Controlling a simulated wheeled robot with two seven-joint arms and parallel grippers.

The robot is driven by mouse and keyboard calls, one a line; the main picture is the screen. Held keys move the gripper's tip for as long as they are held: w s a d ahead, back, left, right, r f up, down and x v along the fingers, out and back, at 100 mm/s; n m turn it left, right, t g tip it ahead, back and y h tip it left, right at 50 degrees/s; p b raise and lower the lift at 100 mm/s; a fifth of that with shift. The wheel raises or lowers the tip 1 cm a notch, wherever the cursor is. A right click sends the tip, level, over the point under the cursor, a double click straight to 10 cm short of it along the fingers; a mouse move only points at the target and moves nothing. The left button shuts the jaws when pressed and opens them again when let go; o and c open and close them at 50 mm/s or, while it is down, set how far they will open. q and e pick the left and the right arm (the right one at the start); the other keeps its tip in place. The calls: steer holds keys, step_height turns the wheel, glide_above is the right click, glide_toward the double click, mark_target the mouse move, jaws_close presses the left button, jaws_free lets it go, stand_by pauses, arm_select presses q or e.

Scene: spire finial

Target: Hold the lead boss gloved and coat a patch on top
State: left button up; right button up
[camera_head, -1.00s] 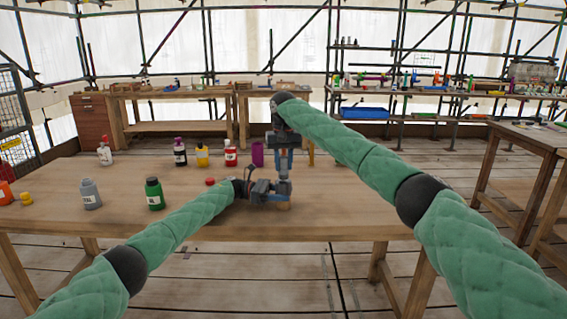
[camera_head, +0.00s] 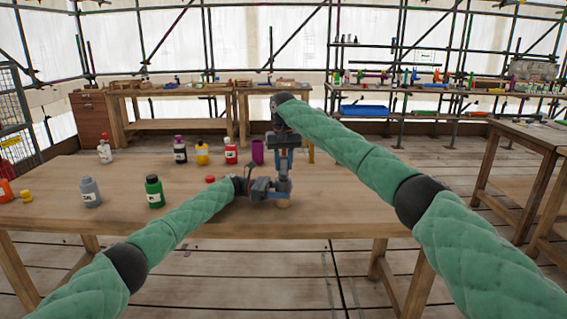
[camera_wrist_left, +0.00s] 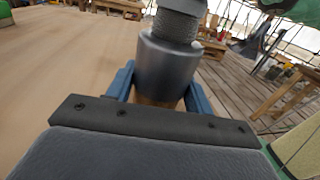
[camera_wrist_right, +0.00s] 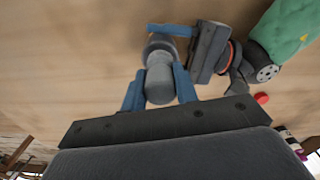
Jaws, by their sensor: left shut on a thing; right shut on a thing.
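The lead boss (camera_wrist_left: 168,68) is a smooth grey cylinder with a tan lower part, upright above the table in the left wrist view. My left gripper (camera_head: 270,194) is shut around its lower part with blue fingers. A narrower grey tool with a textured lower end (camera_wrist_left: 176,24) stands over the boss top and seems to touch it; the contact is hard to make out. My right gripper (camera_head: 284,160) points down and is shut on this tool, whose grey body (camera_wrist_right: 159,82) shows between the fingers. The boss's top face is mostly hidden.
On the wooden table (camera_head: 340,205) stand a grey bottle (camera_head: 90,193), a green bottle (camera_head: 154,192), several other bottles towards the back and a purple cup (camera_head: 257,152). A red cap (camera_head: 210,179) lies near my left gripper. The table's right side is clear.

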steer(key=shift+w, duration=0.5)
steer(key=shift+s, duration=1.05)
steer(key=shift+w, duration=1.1)
steer(key=shift+s, duration=0.1)
steer(key=shift+s+f, duration=0.1)
steer(key=shift+s, duration=0.95)
steer(key=shift+w, duration=0.15)
